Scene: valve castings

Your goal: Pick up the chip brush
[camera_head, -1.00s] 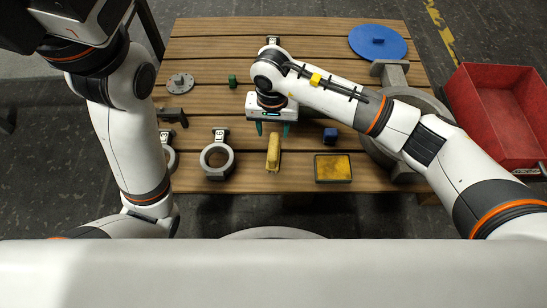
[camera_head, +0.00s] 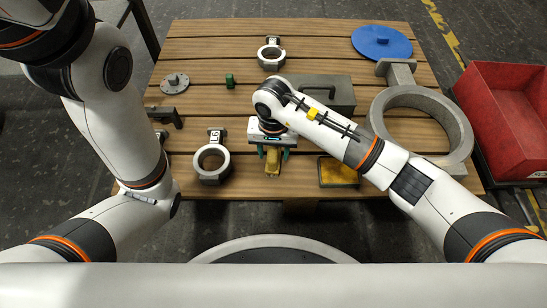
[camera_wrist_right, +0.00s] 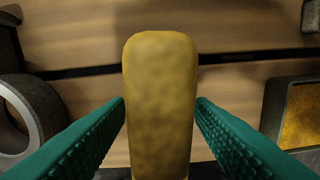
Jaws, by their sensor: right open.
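The chip brush (camera_head: 273,168) is a yellow, elongated thing lying near the front edge of the slatted wooden table. Its rounded yellow block (camera_wrist_right: 160,95) fills the middle of the right wrist view. My right gripper (camera_head: 273,153) has teal fingers and is directly over the brush. The far part of the brush is hidden under the gripper.
A ring casting (camera_head: 211,163) stands left of the brush, and a yellow-topped tray (camera_head: 338,172) lies right. A grey box (camera_head: 325,88) and large grey ring (camera_head: 455,125) are behind and right. A red bin (camera_head: 510,120) stands beyond the table (camera_head: 205,75).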

